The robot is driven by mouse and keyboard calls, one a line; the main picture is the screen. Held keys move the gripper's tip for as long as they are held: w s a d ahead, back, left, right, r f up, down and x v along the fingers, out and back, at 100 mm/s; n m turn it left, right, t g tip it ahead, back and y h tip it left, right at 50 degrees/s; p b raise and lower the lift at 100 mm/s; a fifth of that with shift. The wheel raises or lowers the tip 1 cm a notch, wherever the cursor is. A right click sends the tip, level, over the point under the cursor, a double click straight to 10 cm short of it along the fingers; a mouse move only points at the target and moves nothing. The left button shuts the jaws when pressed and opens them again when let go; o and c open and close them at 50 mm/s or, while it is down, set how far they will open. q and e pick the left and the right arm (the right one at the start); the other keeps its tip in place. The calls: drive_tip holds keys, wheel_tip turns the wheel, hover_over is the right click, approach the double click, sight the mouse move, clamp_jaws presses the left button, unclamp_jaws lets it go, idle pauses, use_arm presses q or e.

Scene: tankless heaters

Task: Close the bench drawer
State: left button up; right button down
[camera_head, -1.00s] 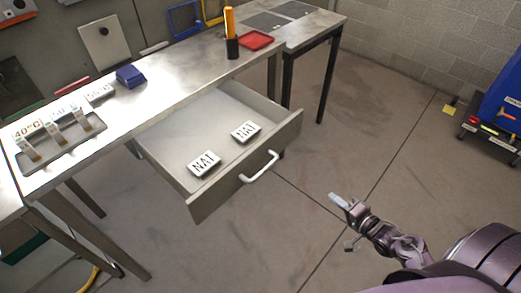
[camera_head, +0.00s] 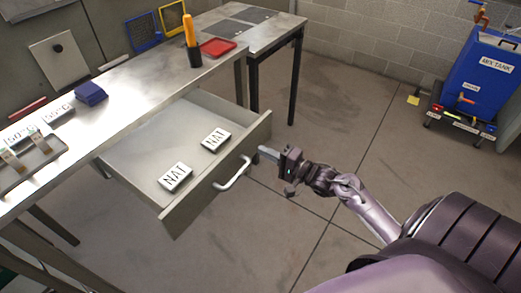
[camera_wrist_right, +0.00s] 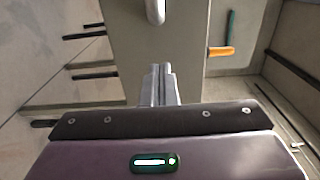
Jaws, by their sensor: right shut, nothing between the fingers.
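The bench drawer (camera_head: 190,205) is pulled out from under the metal bench, with its front panel facing me. A white bar handle (camera_head: 233,175) is on the panel. Two NAT-labelled blocks (camera_head: 175,177) (camera_head: 215,139) lie inside the drawer. My right gripper (camera_head: 268,154) is shut and empty, in front of the panel just right of the handle; I cannot tell if it touches. In the right wrist view, the shut fingers (camera_wrist_right: 160,85) point at the drawer front, and the handle (camera_wrist_right: 156,12) is above them at the top edge. My left gripper is not in view.
The bench top (camera_head: 150,80) carries a blue box (camera_head: 90,93), a red tray (camera_head: 217,47), an orange-handled tool (camera_head: 190,32) in a black holder and a grey rack at left. A blue tank cart (camera_head: 480,75) stands at the right. The floor before the drawer is clear.

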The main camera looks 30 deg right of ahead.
drive_tip(key=shift+x, duration=1.1)
